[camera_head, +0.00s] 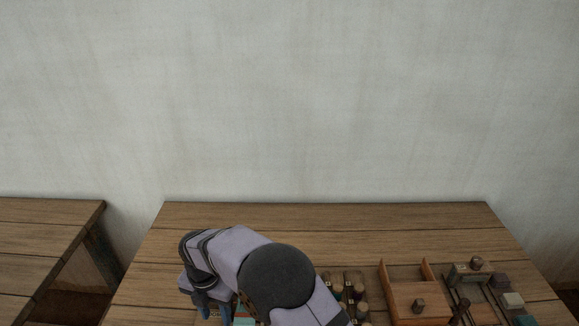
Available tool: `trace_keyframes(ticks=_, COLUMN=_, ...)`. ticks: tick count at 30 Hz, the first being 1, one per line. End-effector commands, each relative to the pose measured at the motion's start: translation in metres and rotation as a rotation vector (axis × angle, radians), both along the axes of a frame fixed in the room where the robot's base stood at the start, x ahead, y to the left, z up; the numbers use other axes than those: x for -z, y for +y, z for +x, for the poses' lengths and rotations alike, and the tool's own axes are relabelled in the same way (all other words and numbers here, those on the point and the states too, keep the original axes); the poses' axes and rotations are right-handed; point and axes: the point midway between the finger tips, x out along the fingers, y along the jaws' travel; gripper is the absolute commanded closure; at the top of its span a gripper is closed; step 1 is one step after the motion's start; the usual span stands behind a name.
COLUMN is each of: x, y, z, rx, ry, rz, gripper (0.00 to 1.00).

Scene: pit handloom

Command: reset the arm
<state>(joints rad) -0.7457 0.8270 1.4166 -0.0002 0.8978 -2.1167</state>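My arm reaches in from the bottom edge, with its grey and lilac links bent over the front of the wooden table (330,218). My gripper (213,306) points down at the left end of the arm, low in the picture. Blue finger parts show there, but the tips are cut off by the bottom edge and partly covered by the arm. I cannot tell whether it is open or shut, or whether it holds anything. A small teal and reddish thing (243,320) shows just right of the gripper, mostly hidden.
Right of my arm are several wooden bobbins (354,291), an open wooden box (418,303) with a dark knob, thin dark rods and small blocks (512,299). A second table (40,240) stands left across a gap. A bare wall is behind. The table's back strip is clear.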

Motion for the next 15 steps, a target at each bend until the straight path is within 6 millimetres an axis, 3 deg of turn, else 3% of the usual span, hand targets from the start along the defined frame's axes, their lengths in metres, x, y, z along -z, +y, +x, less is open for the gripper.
trace_keyframes(ticks=4, x=-0.026, y=-0.059, z=0.011, rx=0.378, ry=-0.003, rz=0.002, gripper=0.61)
trace_keyframes(ticks=8, x=-0.048, y=-0.117, z=0.009, rx=0.774, ry=-0.004, rz=0.002, gripper=0.61)
trace_keyframes(ticks=15, x=-0.075, y=-0.217, z=-0.023, rx=1.51, ry=-0.004, rz=0.004, gripper=0.61)
